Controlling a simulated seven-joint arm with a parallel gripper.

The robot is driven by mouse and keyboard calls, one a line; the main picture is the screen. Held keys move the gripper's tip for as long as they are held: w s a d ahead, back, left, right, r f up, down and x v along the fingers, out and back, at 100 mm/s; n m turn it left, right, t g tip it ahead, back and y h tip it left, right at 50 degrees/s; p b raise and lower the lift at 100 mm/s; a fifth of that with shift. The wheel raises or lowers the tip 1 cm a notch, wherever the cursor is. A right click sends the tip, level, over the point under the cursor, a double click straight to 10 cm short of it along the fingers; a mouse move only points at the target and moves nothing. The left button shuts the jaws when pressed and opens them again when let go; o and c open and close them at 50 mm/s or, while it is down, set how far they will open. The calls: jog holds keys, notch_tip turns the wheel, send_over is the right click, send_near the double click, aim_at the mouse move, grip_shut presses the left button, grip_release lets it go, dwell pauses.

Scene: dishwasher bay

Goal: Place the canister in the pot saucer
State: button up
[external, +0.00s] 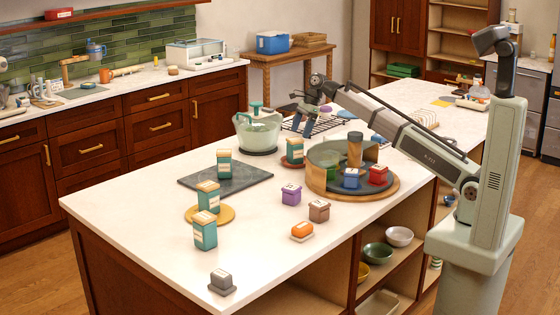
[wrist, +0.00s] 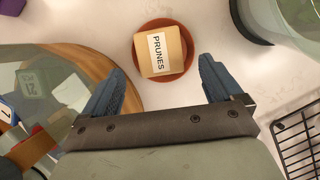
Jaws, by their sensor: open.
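A teal canister with a tan lid (external: 295,146) stands upright on the terracotta pot saucer (external: 284,162), near the middle of the counter. In the wrist view, its lid, labelled PRUNES (wrist: 158,53), sits inside the saucer's reddish rim (wrist: 189,47). My gripper (external: 301,125) is open and empty above the canister. In the wrist view, the lid shows ahead of and between the blue fingertips (wrist: 162,70), apart from both. Similar teal canisters stand on the dark slab (external: 224,163), on the yellow round mat (external: 207,196) and on bare counter (external: 205,231).
A round wooden turntable (external: 390,187) with small boxes and a curved transparent wall stands right of the saucer. A pale-green transparent vessel (external: 258,133) is to its left, and a black wire rack (wrist: 301,140) is close by. Purple, brown, orange and grey items sit in front.

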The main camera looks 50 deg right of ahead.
jog(key=v, duration=0.3)
